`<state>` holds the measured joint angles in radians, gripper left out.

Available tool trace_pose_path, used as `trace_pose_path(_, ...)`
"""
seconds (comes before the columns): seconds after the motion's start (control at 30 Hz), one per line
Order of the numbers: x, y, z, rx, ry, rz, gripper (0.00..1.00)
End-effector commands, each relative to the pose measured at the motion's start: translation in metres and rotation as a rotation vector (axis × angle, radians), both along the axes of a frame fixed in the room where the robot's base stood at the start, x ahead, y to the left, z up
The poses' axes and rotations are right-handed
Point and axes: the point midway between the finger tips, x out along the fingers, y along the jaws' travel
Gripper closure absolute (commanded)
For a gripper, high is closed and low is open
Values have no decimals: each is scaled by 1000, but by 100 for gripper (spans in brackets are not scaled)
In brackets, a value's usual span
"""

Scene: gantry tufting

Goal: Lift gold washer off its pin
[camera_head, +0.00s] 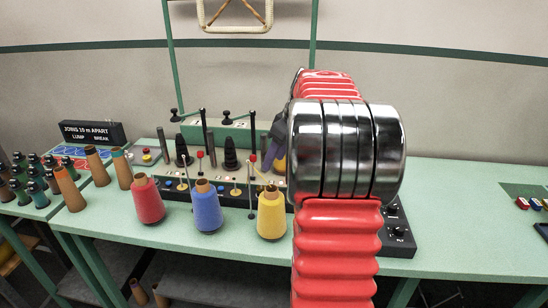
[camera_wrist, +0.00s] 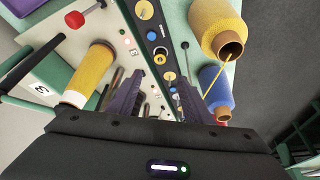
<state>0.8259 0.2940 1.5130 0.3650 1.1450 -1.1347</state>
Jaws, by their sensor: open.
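Gold washers sit around thin pins on a dark strip. In the wrist view one gold washer (camera_wrist: 170,76) shows between the finger tips, beyond them, and another gold washer (camera_wrist: 145,10) is near the top edge. In the head view a gold washer (camera_head: 235,192) is on the strip behind the blue and yellow cones. My gripper (camera_wrist: 160,78) is open, with nothing held, its two dark fingers apart above the strip. I cannot tell how far above the washer it is. In the head view my arm hides most of it.
Red (camera_head: 148,201), blue (camera_head: 207,208) and yellow (camera_head: 271,215) yarn cones stand along the front of the strip. A yellow spool (camera_wrist: 91,76) is left of the fingers in the wrist view. Dark posts stand behind the strip.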

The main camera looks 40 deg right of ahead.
Motion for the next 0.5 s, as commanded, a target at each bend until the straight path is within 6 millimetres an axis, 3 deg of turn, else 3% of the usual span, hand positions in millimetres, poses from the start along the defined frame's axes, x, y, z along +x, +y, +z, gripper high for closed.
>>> trace_pose_path(0.5, 24, 5, -60, 1, 2, 1, 54)
